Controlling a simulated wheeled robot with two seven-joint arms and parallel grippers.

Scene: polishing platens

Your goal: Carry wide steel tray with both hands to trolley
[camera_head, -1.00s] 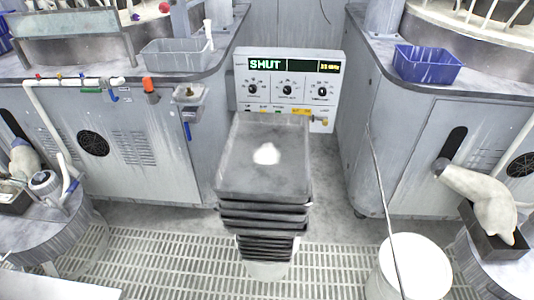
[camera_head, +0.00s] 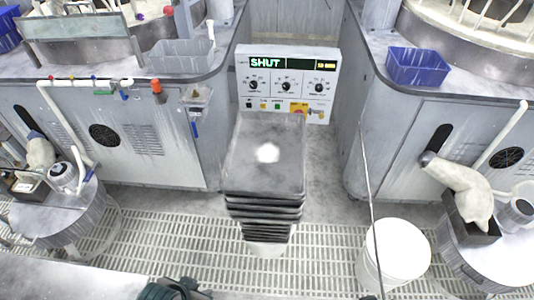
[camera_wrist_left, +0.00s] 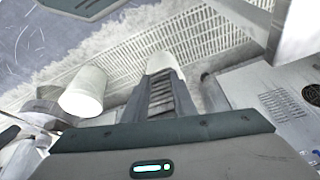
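A stack of several dark-sided trays with a grey steel top tray (camera_head: 265,180) stands mid-picture in the head view, in front of a control panel. A white patch shows on the top tray. The stack's ribbed side (camera_wrist_left: 160,95) also shows in the left wrist view, apart from my gripper body. My left gripper (camera_head: 185,290) just enters at the bottom edge of the head view, well short of the stack; its fingers are too cut off to judge. A small dark tip at the bottom right may be my right gripper (camera_head: 370,297). I cannot make out a trolley for certain.
The control panel (camera_head: 286,84) reads SHUT. A white bucket (camera_head: 395,255) stands right of the stack on the floor grating (camera_head: 180,235), with a thin pole before it. Cabinets flank the stack. A pale grey flat surface (camera_head: 60,275) fills the bottom left.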

